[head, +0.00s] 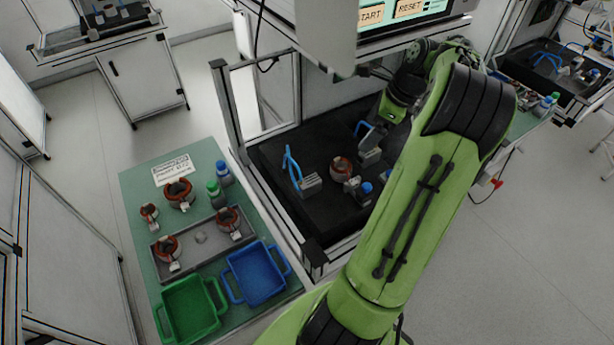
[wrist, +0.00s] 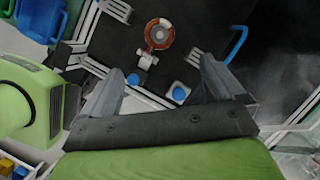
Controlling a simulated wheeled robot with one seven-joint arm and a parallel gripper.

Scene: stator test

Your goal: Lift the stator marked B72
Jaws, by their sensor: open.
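Several ring-shaped stators with copper-red windings and pale connectors are in view. One stator (head: 341,168) sits on the black test bench; it also shows in the wrist view (wrist: 159,33). On the green table are a stator by the white sign (head: 178,193), a smaller one at the left edge (head: 149,213), and two in the grey tray, at left (head: 167,249) and right (head: 229,221). No B72 mark is legible on any of them. My gripper (wrist: 163,66) is open and empty, apart from the bench stator, which appears beyond its fingertips.
The bench (head: 318,213) has a metal frame and a clamp with a blue handle (head: 292,165). A blue button (head: 366,188) is beside the stator. The green table holds a white sign (head: 173,169), bottles (head: 213,189), a green bin (head: 189,311) and a blue bin (head: 256,273).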

